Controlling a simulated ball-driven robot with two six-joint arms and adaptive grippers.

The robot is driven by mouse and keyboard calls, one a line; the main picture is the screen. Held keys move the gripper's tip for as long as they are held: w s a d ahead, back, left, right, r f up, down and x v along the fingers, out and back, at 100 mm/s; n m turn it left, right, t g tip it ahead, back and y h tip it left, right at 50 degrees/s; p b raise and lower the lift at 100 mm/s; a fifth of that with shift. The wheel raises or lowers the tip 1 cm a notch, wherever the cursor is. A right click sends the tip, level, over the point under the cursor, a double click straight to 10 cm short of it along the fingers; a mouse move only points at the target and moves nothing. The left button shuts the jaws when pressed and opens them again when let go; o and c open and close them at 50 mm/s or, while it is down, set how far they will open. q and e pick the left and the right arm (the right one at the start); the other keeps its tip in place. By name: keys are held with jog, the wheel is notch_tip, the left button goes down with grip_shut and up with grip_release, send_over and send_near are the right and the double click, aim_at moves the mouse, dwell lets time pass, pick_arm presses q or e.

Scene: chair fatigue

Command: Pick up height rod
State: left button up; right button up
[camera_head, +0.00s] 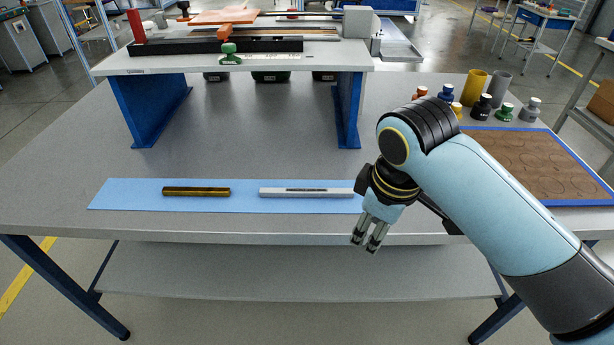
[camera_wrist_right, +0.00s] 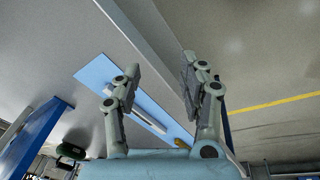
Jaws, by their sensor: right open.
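Two rods lie flat on a light blue mat (camera_head: 245,203) near the table's front edge; I cannot tell by label which is the height rod. One is a dark brass-yellow rod (camera_head: 196,191) on the left. The other is a silver-grey bar (camera_head: 306,193) on the right, its right end close to my right wrist. My right gripper (camera_head: 366,243) is open and empty, pointing down by the front edge near the mat's right end. In the right wrist view, its spread fingers (camera_wrist_right: 160,75) show, with the silver bar (camera_wrist_right: 148,118) and part of the yellow rod (camera_wrist_right: 182,143) beyond. My left gripper is out of view.
A raised white platform (camera_head: 240,62) on blue legs (camera_head: 348,110) stands behind the mat, carrying an apparatus. At the right are several small weights (camera_head: 482,107), two cylinders (camera_head: 473,87) and a brown board with blue edging (camera_head: 535,160). The tabletop left of the mat is clear.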

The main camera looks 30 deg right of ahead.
jog(key=w+d+r+n+g, duration=0.1)
jog(key=w+r+n, duration=0.2)
jog(key=w, duration=0.4)
jog(key=w+d+r+n+g, duration=0.1)
jog(key=w+r+n, duration=0.2)
jog(key=w, duration=0.4)
send_over(329, 190)
jog(key=shift+y, duration=0.4)
jog(key=f, duration=0.4)
jog(key=shift+s+f, duration=0.2)
jog(key=shift+s, duration=0.15)
jog(key=f, duration=0.6)
jog(key=shift+w, duration=0.3)
grip_shut()
